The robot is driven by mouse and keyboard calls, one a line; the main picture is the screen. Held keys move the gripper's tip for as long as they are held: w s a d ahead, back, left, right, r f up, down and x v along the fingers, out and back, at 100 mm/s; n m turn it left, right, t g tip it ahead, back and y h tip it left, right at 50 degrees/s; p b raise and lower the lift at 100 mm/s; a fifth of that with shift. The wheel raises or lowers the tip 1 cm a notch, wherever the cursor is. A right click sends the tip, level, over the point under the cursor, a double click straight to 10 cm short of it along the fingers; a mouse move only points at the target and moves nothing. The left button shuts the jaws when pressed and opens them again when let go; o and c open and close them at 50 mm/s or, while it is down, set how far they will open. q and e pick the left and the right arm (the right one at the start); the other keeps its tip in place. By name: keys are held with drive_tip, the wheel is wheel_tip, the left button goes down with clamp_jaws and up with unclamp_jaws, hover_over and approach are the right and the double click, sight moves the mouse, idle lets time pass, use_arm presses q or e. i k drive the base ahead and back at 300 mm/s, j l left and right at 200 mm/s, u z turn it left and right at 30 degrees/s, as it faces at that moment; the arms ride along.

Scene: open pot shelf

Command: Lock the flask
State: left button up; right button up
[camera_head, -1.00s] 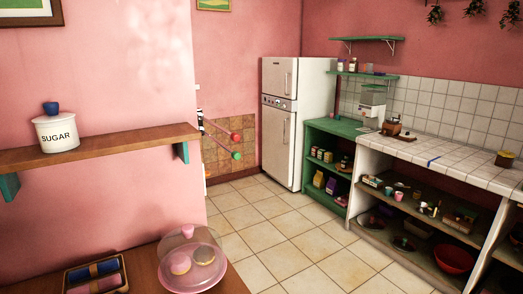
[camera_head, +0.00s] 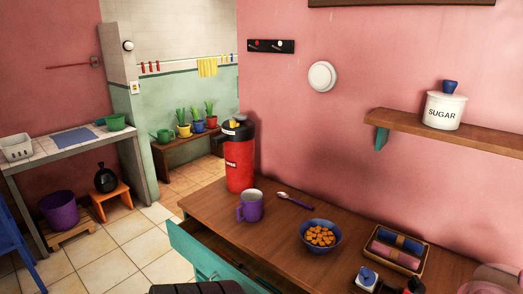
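A red flask (camera_head: 240,165) with a black top stands upright on the wooden counter, near its far left end by the pink wall. A small yellow part (camera_head: 235,123) shows on its black top. I cannot tell from here whether the top is locked. Neither of my grippers is in view.
A purple mug (camera_head: 250,206), a spoon (camera_head: 295,200) and a blue bowl of orange-brown pieces (camera_head: 321,236) are on the counter (camera_head: 285,222) near the flask. An open teal drawer (camera_head: 203,259) juts out in front. Tiled floor (camera_head: 130,262) is free at the left.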

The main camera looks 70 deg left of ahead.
sight(233, 124)
drive_tip(key=u, duration=2.4)
